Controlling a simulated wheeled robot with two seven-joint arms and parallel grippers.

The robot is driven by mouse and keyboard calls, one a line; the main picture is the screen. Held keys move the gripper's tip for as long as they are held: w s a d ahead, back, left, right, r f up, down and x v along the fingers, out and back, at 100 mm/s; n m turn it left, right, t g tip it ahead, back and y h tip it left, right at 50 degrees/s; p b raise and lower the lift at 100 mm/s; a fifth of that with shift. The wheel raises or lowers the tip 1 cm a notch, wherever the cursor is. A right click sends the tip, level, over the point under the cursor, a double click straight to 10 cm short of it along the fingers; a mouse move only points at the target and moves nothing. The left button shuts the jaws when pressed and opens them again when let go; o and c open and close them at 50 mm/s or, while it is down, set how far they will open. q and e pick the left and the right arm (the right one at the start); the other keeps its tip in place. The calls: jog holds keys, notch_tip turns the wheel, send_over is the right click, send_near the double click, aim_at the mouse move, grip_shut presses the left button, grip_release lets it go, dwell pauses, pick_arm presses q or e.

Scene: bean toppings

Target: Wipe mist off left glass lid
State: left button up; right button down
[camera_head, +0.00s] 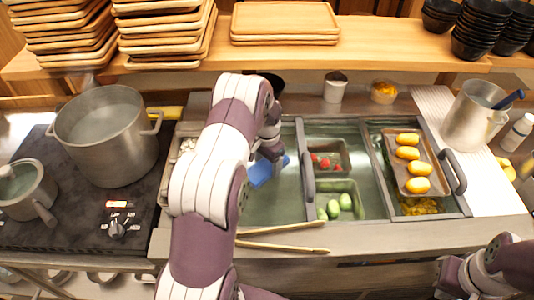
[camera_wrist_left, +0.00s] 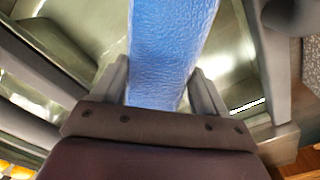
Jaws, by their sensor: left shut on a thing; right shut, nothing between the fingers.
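My left gripper (camera_head: 270,152) is shut on a blue cloth (camera_head: 262,172) over the left glass lid (camera_head: 272,205). In the left wrist view the cloth (camera_wrist_left: 168,50) fills the space between the two fingers (camera_wrist_left: 160,88). The lid is a greenish pane in a metal frame, with a dark handle (camera_head: 308,170) along its right side. My left arm hides its left part. I cannot tell how much mist is on it, or whether the cloth touches it. My right gripper (camera_head: 452,278) is shut and empty at the lower right, away from the counter wells.
Right of the handle are trays with strawberries (camera_head: 325,163) and green items (camera_head: 340,205). A tray of yellow items (camera_head: 410,160) lies on the right lid. Wooden tongs (camera_head: 285,246) lie along the front edge. A large pot (camera_head: 105,135) stands on the stove at left.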

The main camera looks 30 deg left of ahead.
aim_at(268, 205)
pick_arm(q)
jog(key=shift+s+d, duration=0.45)
jog(key=shift+s, duration=0.4)
jog(key=shift+s+d+r+p, duration=0.1)
jog(key=shift+s+d+p, duration=0.35)
jog(key=shift+s, duration=0.25)
jog(key=shift+s+d+f+p, duration=0.1)
jog(key=shift+s+d+p, duration=0.35)
jog(key=shift+s, duration=0.2)
jog(key=shift+s+d+r+p, duration=0.1)
jog(key=shift+s+d+p, duration=0.25)
jog(key=shift+s+p, duration=0.25)
jog(key=shift+s+d+p, duration=0.15)
jog(key=shift+s+d, duration=0.2)
jog(key=shift+s, duration=0.3)
jog(key=shift+s+d+p, duration=0.15)
jog(key=shift+s+d, duration=0.2)
jog(key=shift+s, duration=0.25)
jog(key=s+d, duration=0.1)
jog(key=s+p, duration=0.1)
jog(key=shift+s+d, duration=0.35)
jog(key=shift+s, duration=0.05)
jog(key=shift+s+d, duration=0.1)
jog(key=shift+s, duration=0.05)
jog(key=shift+p, duration=0.35)
notch_tip(268, 205, up, 6)
jog(key=p, duration=0.4)
jog(key=shift+p, duration=0.4)
